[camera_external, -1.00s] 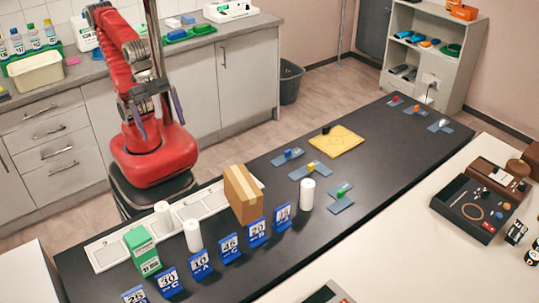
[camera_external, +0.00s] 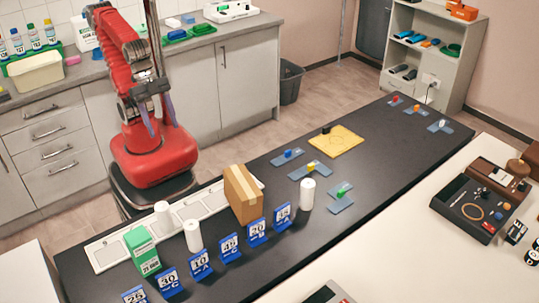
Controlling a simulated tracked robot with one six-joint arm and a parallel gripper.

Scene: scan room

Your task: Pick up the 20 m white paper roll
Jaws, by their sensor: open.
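Three upright white rolls stand on the black table: a short one (camera_external: 163,212) on the white panel, a taller one (camera_external: 193,235) at that panel's front edge, and another tall one (camera_external: 307,194) right of the number signs. I cannot tell which one is 20 m. A blue sign (camera_external: 257,232) reading 20 B stands between the cardboard box and the right tall roll. My gripper (camera_external: 160,118) is open and empty, fingers pointing down, in front of my red arm.
A brown cardboard box (camera_external: 242,195) and a green box (camera_external: 141,249) stand near the rolls. Several blue number signs line the front. A yellow pad (camera_external: 336,141) and small blue trays (camera_external: 310,170) lie farther right. The black table (camera_external: 390,170) has bare room between.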

